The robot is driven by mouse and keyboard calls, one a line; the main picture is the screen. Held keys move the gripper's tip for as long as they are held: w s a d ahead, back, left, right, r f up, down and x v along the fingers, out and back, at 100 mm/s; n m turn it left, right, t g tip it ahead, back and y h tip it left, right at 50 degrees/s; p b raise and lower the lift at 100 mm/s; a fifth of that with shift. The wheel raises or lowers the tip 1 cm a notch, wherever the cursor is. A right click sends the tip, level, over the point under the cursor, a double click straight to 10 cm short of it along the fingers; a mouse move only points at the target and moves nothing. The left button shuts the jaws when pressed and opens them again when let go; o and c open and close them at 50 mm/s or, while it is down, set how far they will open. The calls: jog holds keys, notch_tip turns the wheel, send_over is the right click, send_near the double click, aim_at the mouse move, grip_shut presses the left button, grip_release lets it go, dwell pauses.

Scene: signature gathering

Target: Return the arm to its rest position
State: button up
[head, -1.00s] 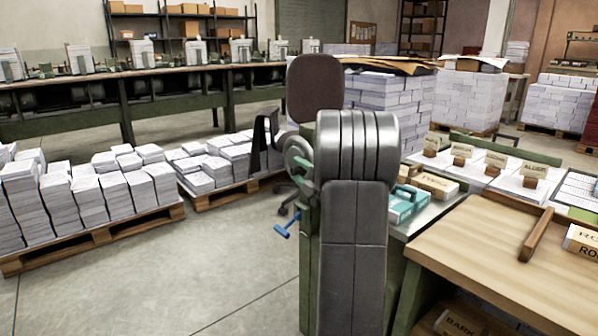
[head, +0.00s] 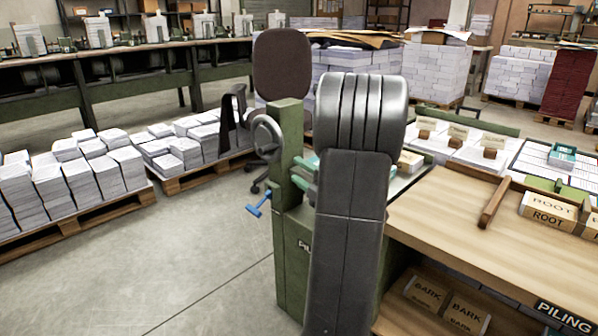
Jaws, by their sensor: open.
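My grey arm (head: 352,200) rises from the bottom centre of the head view and bends at a ribbed, rounded elbow (head: 362,110). The part beyond the elbow is hidden behind it. My gripper does not show, so I cannot see its jaws or whether it holds anything.
A green press with a handwheel (head: 266,135) and blue handle (head: 258,203) stands close behind my arm. A wooden bench (head: 470,232) with a ROOT box (head: 548,208) is at right. BARK boxes (head: 428,292) sit below. Paper-stacked pallets (head: 110,217) are at left; floor between is clear.

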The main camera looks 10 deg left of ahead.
aim_at(269, 148)
jog(key=b+x, duration=0.1)
jog(key=x, duration=1.2)
jog(key=shift+w+a+b, duration=0.15)
jog(key=shift+a+b, duration=0.1)
jog(key=shift+b, duration=0.1)
jog(key=shift+w+a+r+p, duration=0.1)
jog(key=shift+w+r+p, duration=0.05)
jog(key=shift+p, duration=0.2)
jog(key=shift+f+b, duration=0.25)
jog(key=shift+b, duration=0.15)
jog(key=r+p+v, duration=0.1)
jog(key=p+v, duration=0.1)
jog(key=v, duration=1.2)
jog(key=x, duration=0.4)
jog(key=b+x, duration=0.1)
jog(key=x, duration=0.4)
jog(key=b+x, duration=0.1)
jog(key=x, duration=0.3)
jog(key=shift+w+a+f, duration=0.2)
jog(key=shift+a+f, duration=0.15)
jog(key=shift+a, duration=0.1)
jog(key=shift+w+d+r+p, duration=0.1)
jog(key=shift+r+p, duration=0.4)
jog(key=shift+p, duration=0.65)
jog(key=shift+r+g+h+p, duration=0.1)
jog(key=shift+g+h+p, duration=0.2)
jog(key=shift+p, duration=0.55)
